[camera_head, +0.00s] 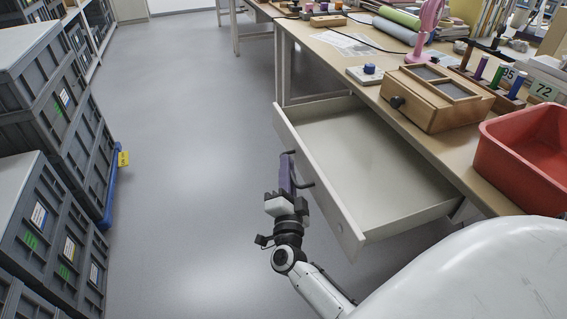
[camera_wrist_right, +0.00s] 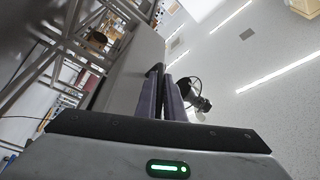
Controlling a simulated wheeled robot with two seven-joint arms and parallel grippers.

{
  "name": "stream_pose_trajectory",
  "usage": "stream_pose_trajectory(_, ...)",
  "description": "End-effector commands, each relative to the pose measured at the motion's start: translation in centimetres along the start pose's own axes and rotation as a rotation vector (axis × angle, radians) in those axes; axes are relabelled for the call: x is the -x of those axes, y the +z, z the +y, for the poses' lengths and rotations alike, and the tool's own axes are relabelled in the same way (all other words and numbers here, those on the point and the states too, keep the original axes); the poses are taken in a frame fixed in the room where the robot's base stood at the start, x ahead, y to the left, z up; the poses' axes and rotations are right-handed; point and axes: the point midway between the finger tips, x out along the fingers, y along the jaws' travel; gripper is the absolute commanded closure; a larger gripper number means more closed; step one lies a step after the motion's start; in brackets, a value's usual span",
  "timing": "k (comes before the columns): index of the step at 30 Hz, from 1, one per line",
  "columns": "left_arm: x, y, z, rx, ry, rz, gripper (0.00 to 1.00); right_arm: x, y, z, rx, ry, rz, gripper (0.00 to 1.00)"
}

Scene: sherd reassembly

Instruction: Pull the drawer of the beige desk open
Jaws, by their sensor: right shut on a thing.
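The beige desk (camera_head: 455,152) stands on the right in the head view. Its drawer (camera_head: 365,155) is pulled well out over the aisle, and its inside looks empty. The drawer's dark bar handle (camera_head: 306,184) is on the front panel and is partly hidden by my gripper. My right gripper (camera_head: 287,168) is at the front panel, its purple fingers shut on the handle. In the right wrist view, the dark handle (camera_wrist_right: 155,72) shows between the two fingers (camera_wrist_right: 160,98). My left gripper is not in view.
Grey crates (camera_head: 50,205) are stacked on the left. The grey floor (camera_head: 190,150) between crates and drawer is clear.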

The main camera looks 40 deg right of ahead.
Motion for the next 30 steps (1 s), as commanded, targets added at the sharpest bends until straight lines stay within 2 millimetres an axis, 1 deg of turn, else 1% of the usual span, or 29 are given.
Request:
stream_pose_trajectory(9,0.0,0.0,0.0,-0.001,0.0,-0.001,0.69,0.1,0.0,0.1,0.0,0.003,0.005,1.0)
stream_pose_trajectory(10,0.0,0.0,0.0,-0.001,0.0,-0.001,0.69,0.1,0.0,0.1,0.0,0.003,0.005,0.88)
stream_pose_trajectory(12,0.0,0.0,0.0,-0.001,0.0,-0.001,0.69,0.1,0.0,0.1,0.0,0.003,0.004,0.76)
stream_pose_trajectory(13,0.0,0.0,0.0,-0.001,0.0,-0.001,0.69,0.1,0.0,0.1,0.0,0.002,0.004,0.73)
stream_pose_trajectory(23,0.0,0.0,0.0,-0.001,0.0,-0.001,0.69,0.1,0.1,0.0,0.0,0.001,0.002,0.73)
stream_pose_trajectory(26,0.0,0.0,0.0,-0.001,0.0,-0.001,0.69,0.4,0.2,0.0,0.0,0.001,0.001,0.73)
stream_pose_trajectory(30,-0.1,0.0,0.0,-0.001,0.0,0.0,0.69,1.3,0.8,-0.2,-0.001,0.001,-0.002,0.73)
